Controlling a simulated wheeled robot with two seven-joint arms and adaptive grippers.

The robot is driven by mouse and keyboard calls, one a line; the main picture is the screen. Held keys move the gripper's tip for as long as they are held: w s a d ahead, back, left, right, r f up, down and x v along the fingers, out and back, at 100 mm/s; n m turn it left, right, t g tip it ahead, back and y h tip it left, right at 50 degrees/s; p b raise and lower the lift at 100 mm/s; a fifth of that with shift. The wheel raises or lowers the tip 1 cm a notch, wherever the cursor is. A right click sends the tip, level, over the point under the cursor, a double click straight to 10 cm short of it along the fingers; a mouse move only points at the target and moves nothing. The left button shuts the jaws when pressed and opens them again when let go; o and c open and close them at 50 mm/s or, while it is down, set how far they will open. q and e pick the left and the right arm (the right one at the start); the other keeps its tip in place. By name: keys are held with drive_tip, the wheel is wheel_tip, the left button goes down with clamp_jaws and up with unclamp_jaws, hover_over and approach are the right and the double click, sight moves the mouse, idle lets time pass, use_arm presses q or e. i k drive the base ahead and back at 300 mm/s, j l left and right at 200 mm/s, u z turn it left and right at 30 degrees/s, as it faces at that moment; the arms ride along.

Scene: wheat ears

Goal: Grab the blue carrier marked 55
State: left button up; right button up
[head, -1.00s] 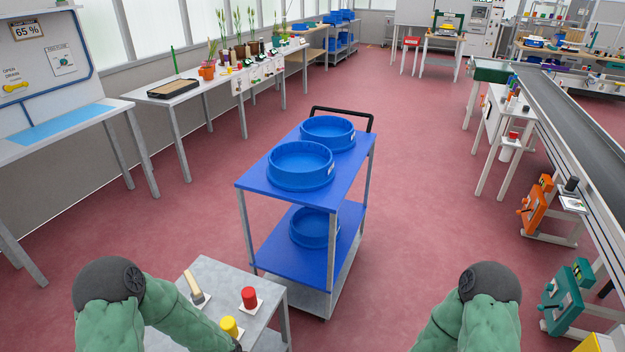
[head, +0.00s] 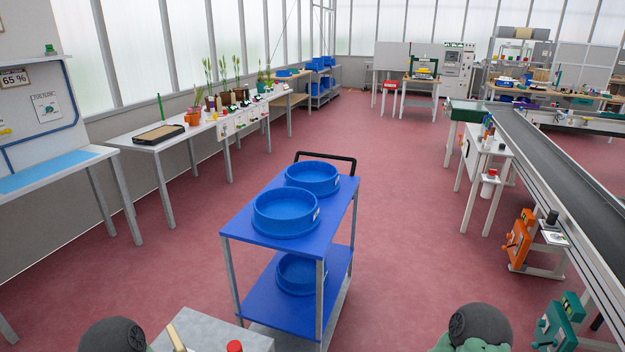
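Three round blue carriers are on a blue two-shelf cart (head: 236,222). The near top carrier (head: 286,213) and the far top carrier (head: 312,178) sit on the upper shelf, each with a small white label on its right side. A lower carrier (head: 296,273) sits on the lower shelf, partly hidden by the upper one. The label numbers are too small to read, so I cannot tell which is 55. Parts of my two arms show at the bottom edge, but both grippers are out of view.
A small grey table (head: 215,332) with a red-topped item (head: 235,346) stands before the cart at bottom. A bench with potted plants (head: 195,140) runs along the left. A conveyor (head: 545,155) runs along the right. Red floor is open on both sides of the cart.

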sight(322, 178)
drive_tip(key=z, duration=0.3)
drive_tip(key=i+l+z, duration=0.15)
drive_tip(key=i+z, duration=0.25)
drive_tip(key=i+l+z, duration=0.1)
drive_tip(key=i+z, duration=0.25)
drive_tip(key=i, duration=2)
drive_tip(key=i+u, duration=0.1)
drive_tip(key=i, duration=0.45)
drive_tip(key=i+l+u, duration=0.1)
drive_tip(key=i, duration=0.5)
drive_tip(key=i+l+u, duration=0.1)
drive_tip(key=i, duration=0.45)
drive_tip(key=l+u, duration=0.1)
drive_tip(key=u, duration=2)
drive_tip(key=i+l, duration=0.05)
drive_tip(key=l, duration=0.05)
